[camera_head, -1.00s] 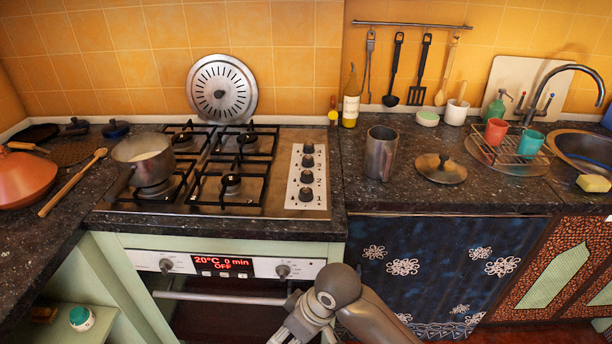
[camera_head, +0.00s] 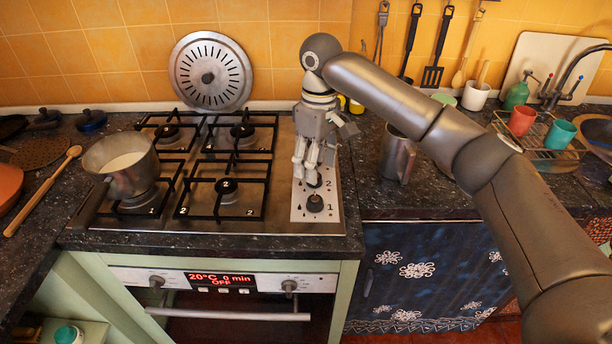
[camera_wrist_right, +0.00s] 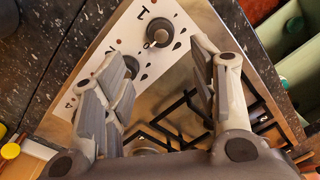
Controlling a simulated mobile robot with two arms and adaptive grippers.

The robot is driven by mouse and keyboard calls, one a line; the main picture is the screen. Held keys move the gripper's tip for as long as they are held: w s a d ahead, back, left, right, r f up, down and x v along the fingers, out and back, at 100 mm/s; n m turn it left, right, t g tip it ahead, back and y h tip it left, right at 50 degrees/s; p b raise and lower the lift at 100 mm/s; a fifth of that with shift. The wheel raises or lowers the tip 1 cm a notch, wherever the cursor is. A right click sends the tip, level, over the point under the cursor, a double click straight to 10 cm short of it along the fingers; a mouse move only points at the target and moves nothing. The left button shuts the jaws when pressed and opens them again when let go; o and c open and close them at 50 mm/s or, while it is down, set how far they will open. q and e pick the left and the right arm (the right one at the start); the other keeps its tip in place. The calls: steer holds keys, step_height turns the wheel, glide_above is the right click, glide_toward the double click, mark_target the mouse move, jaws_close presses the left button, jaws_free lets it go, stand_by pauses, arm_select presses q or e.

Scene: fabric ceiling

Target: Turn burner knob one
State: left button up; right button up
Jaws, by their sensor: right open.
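The burner knobs stand in a row on a light panel (camera_head: 298,211) at the right side of the hob. Knob one (camera_head: 315,203) is the dark round knob nearest the front, beside the printed "1". It also shows in the right wrist view (camera_wrist_right: 158,31), beyond the fingers. My right gripper (camera_head: 309,178) is open and points down over the panel, just behind knob one. It appears apart from that knob, and its fingers partly cover the knob beside the "2". The knobs farther back are hidden behind the gripper. My left gripper is not in view.
A pot (camera_head: 123,166) sits on the left burner, among black pan grates (camera_head: 226,188). A steel mug (camera_head: 396,156) stands on the dark counter to the right, below my forearm. The oven front (camera_head: 228,280) is below, with its display reading OFF.

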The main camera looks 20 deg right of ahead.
mark_target(315, 198)
steer(key=shift+s+f+p, duration=0.3)
steer(key=shift+s+f, duration=0.45)
steer(key=shift+f, duration=0.2)
steer(key=f, duration=0.6)
steer(key=shift+w+f+p, duration=0.15)
steer(key=shift+w+p, duration=0.15)
steer(key=shift+w, duration=0.1)
steer(key=shift+s+f, duration=0.25)
steer(key=shift+f, duration=0.35)
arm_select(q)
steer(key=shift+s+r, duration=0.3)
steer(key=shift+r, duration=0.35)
arm_select(e)
steer(key=shift+w+f, duration=0.1)
steer(key=shift+c, duration=0.4)
steer(key=c, duration=0.9)
